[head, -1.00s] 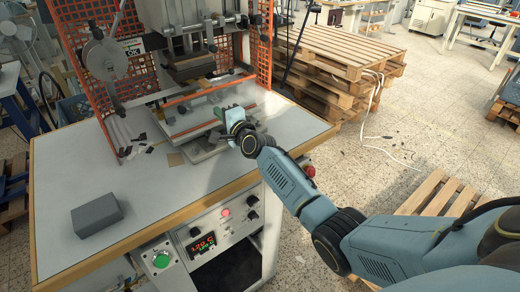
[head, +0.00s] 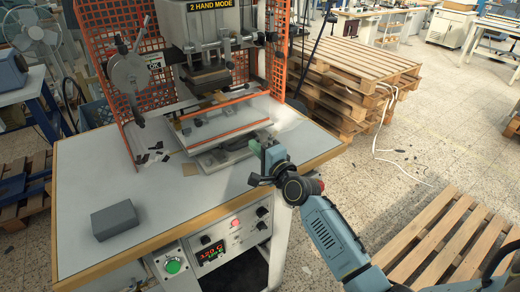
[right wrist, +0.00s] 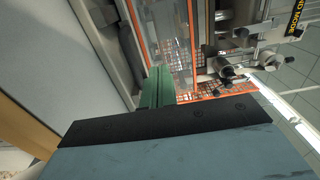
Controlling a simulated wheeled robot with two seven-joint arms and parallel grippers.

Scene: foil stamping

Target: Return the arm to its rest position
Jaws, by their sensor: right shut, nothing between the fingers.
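My right arm reaches in from the lower right in the head view. Its gripper (head: 264,164) is shut and empty, held by the table's front right edge, short of the stamping press (head: 205,75). In the right wrist view the green fingers (right wrist: 156,88) are together, with nothing between them. My left gripper is not in view.
A grey block (head: 115,220) lies on the table (head: 90,180) at the front left. Dark scraps (head: 150,156) lie left of the press bed. Stacked pallets (head: 350,75) stand behind on the right, and another pallet (head: 440,235) lies on the floor.

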